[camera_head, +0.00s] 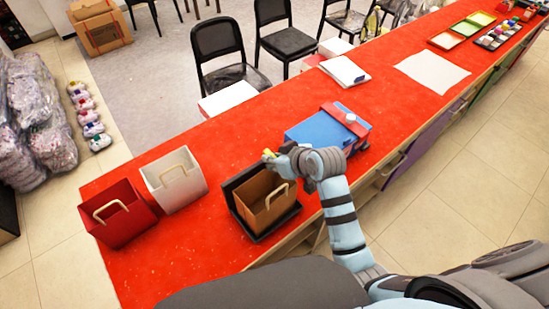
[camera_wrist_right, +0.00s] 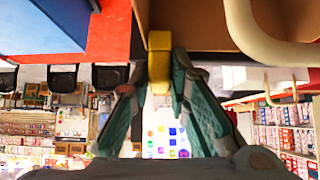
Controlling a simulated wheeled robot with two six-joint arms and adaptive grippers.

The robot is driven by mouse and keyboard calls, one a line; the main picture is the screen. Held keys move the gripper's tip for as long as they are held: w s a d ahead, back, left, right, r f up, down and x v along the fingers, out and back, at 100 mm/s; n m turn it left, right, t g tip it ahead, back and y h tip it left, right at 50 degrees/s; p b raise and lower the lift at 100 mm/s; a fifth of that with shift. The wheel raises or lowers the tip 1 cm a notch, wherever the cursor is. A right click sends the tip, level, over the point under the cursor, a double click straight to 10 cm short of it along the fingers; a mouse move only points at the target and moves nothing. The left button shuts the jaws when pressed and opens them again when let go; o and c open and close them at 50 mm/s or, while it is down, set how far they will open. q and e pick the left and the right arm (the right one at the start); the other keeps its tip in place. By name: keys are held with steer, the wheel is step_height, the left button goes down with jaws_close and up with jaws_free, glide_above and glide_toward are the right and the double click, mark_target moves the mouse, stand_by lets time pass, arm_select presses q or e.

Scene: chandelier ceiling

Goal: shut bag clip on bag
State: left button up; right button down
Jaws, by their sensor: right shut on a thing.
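A brown paper bag (camera_head: 256,192) with a pale handle stands in a black tray (camera_head: 288,217) on the red counter. In the right wrist view the bag (camera_wrist_right: 200,18) fills the top right, with its handle (camera_wrist_right: 258,42) beside it. My right gripper (camera_head: 275,156) is at the far side of the bag, just above its rim. It is shut on a small yellow clip (camera_wrist_right: 159,62), held between its fingertips. The clip appears close to the bag's edge; I cannot tell whether they touch. My left gripper is not in view.
A red bag (camera_head: 120,222) and a white bag (camera_head: 178,187) stand on the counter (camera_head: 200,235) to the left. A blue box with a red band (camera_head: 318,130) is just right of my right gripper. Papers and trays lie farther along. Chairs stand behind the counter.

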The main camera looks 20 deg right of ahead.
steer(key=c, duration=1.5)
jaws_free()
steer(key=v, duration=1.2)
